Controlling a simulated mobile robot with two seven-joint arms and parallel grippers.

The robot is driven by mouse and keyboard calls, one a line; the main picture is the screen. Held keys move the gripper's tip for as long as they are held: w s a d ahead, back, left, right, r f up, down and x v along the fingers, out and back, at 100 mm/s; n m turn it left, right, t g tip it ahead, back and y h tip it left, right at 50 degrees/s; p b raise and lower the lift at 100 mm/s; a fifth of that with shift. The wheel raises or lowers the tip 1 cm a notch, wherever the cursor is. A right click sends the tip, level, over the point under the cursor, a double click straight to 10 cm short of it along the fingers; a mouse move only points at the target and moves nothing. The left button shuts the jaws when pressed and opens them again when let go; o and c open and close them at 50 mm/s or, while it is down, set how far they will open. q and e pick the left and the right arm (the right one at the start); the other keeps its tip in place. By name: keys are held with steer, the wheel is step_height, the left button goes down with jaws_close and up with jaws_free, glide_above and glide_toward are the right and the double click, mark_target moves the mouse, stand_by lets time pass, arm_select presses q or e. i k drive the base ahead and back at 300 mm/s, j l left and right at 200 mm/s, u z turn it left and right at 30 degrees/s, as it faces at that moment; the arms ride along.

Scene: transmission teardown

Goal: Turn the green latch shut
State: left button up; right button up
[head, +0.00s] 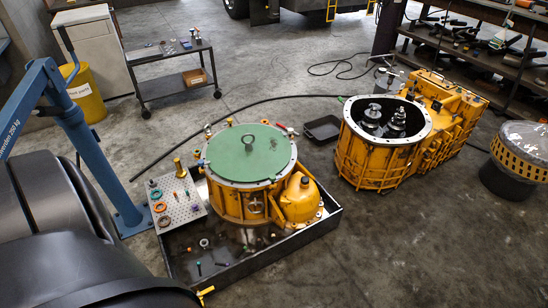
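A round yellow housing (236,203) stands in a black tray and is covered by a flat green lid (262,160) with a dark ring on top. Small red and yellow pieces show elsewhere on the rim. Neither of my grippers is in view, and nothing is seen touching the housing.
The black tray (262,258) holds loose small parts and a pegboard (178,203) with coloured rings. An open yellow housing (372,160) with gears stands right. A blue crane (85,145) stands left, beside large dark shapes. A cart (170,58) stands behind; the right foreground floor is clear.

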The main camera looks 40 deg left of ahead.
mark_target(273, 177)
steer(key=i+u, duration=0.15)
steer(key=i, duration=0.35)
steer(key=i+l+u, duration=0.15)
steer(key=i, duration=0.4)
steer(key=i+u, duration=0.15)
steer(key=i, duration=0.35)
steer(key=i+j+u, duration=0.1)
steer(key=i+u, duration=0.25)
steer(key=i, duration=0.5)
steer(key=z, duration=10.35)
